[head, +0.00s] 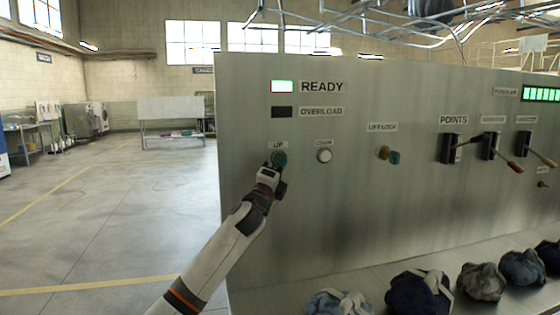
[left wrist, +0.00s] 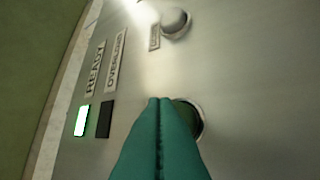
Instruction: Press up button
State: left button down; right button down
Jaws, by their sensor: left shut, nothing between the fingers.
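The green up button (head: 279,158) sits on the grey control panel (head: 330,220) under the "UP" label (head: 278,145). My left gripper (head: 279,168) is at the button and covers its lower part in the head view. In the left wrist view, the shut teal fingers (left wrist: 160,105) overlap the green button (left wrist: 186,118), which shows partly behind them. I cannot tell whether the fingertips touch it. The white down button (head: 324,155) is to the right; it also shows in the left wrist view (left wrist: 175,22). My right gripper is out of view.
The READY light (head: 282,86) is lit and the OVERLOAD light (head: 282,112) is dark. A lift lock knob (head: 385,153) and several levers (head: 450,148) are farther right. Several sling bags (head: 420,292) lie on the ledge below. Open floor is to the left.

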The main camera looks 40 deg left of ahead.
pick_arm(q)
jog(key=shift+w+a, duration=0.1)
dwell(0.7)
jog(key=shift+w+a, duration=0.2)
jog(key=shift+a, duration=0.05)
